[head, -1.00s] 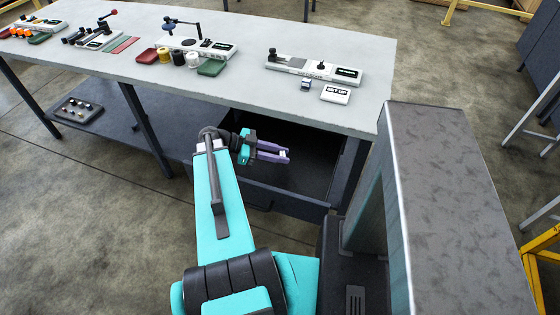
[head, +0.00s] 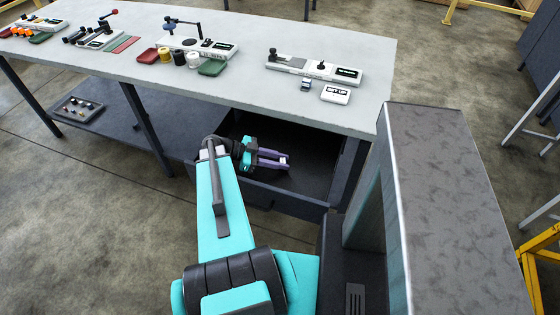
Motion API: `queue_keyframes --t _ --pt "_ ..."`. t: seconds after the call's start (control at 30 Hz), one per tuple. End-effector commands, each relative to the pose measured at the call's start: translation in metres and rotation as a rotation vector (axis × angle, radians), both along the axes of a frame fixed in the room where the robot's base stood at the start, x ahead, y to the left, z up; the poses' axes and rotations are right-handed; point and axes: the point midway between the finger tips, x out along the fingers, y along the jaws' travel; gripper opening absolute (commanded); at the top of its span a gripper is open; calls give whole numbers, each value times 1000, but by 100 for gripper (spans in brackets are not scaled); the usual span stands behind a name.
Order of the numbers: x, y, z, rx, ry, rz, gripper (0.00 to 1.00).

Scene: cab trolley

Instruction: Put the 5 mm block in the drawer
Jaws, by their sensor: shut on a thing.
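My gripper (head: 284,160) has purple fingers and is shut on a small pale block (head: 283,160) at the fingertips. I cannot read any size mark on the block. The drawer (head: 315,204) is a dark open box under the right end of the table. My gripper is over the drawer's opening, pointing right, with the dark drawer floor visible beyond the fingertips. I cannot tell how high above the floor the block is. My wrist hides the drawer's left part.
The grey table (head: 330,110) overhangs the drawer's back. A lower shelf (head: 130,140) carries a tray (head: 80,109). A grey post (head: 440,200) stands at right.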

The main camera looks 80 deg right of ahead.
Motion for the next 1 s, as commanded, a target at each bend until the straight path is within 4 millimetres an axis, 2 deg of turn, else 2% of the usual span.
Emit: queue_keyframes --t 0.3,0.33,0.43,0.93,1.0 --pt "0 0 -3 0 0 -1 2" --pt "0 0 -2 0 0 -1 29" --pt "0 0 -2 0 0 -1 45" --pt "-1 0 2 0 0 -1 45" --pt "6 1 2 -1 0 0 45"
